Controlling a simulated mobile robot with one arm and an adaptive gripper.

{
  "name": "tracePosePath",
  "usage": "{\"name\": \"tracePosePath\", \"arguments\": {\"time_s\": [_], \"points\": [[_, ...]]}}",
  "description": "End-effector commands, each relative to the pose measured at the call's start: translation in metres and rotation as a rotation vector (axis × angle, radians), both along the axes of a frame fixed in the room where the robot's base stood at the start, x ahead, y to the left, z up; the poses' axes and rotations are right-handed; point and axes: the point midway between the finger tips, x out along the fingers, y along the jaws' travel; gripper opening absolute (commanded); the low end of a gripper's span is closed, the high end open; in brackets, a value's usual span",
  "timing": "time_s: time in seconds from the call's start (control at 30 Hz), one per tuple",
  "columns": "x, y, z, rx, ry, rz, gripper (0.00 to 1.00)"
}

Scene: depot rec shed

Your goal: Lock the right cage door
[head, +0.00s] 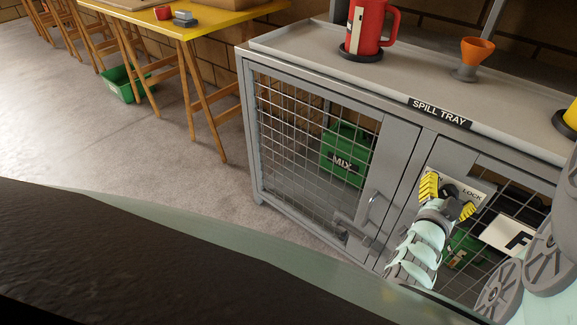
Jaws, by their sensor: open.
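The right cage door (437,153) is at the lower right of the grey cabinet and looks closed. A pale lock plate (481,190) reading LOCK is on its upper part, with the text to its left partly covered. A dark knob (450,190) shows on the plate. My gripper (449,197) is open, with its yellow-padded fingers on either side of the knob. I cannot tell whether they touch it. My gripper and arm hide much of the door and part of the plate, so the knob's exact setting is unclear.
The left cage door (384,150) looks closed, with a handle (377,211) and a green MIX box (346,142) behind it. A red jug (368,25) and orange cup (477,50) stand on the spill tray (420,72). A yellow table (220,20) stands behind; the floor at left is open.

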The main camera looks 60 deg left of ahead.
Motion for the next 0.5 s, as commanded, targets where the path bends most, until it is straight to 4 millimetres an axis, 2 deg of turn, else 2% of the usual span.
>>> {"name": "tracePosePath", "arguments": {"time_s": [0.1, 0.5], "points": [[0.0002, -0.0006, 0.0, 0.0, -0.001, -0.001, 0.75], [0.0002, -0.0007, 0.0002, 0.0, -0.001, -0.001, 0.34]]}}
